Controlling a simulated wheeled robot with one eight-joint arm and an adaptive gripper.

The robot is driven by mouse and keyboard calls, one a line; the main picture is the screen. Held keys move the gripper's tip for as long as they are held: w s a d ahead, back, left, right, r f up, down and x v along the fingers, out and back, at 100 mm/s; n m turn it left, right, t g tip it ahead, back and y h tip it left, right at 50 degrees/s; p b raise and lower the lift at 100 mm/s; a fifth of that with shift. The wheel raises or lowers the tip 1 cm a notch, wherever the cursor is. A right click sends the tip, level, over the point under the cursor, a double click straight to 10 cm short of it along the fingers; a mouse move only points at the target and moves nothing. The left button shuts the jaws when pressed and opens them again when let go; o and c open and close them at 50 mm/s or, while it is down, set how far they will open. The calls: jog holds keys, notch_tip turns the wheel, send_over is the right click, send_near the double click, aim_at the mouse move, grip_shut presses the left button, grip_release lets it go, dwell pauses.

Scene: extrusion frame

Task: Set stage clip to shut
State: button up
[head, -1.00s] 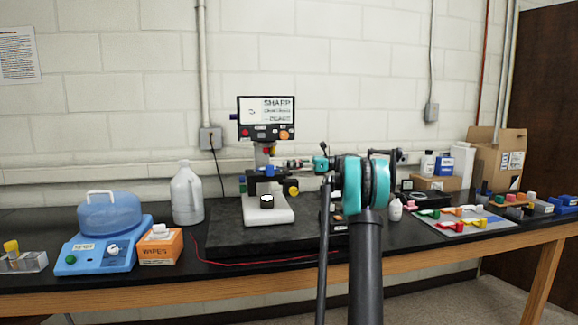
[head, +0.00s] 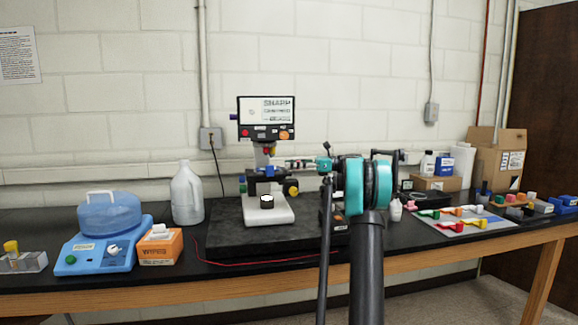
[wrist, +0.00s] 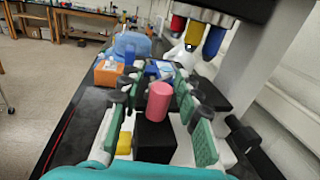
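The microscope (head: 266,150) stands upright on a dark slab, its lit screen on top. My gripper (head: 288,164) reaches in from the right at stage height. In the wrist view my gripper (wrist: 158,112) is open, its green-padded fingers apart. A pink cylinder (wrist: 159,100) shows between the fingers, with visible gaps on both sides. A dark block (wrist: 154,140) lies below it. I cannot tell for certain which part is the stage clip or how it is set. Red, yellow and blue objectives (wrist: 195,32) hang above and beyond the fingers.
The microscope's pale column (wrist: 243,70) rises close to the right of my fingers. A yellow knob (head: 292,190) sticks out near the stage. An orange wipes box (head: 160,246) and a white jug (head: 187,195) stand to the left.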

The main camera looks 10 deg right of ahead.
jog(key=s+d, duration=0.2)
jog(key=d, duration=0.8)
jog(key=shift+d, duration=0.25)
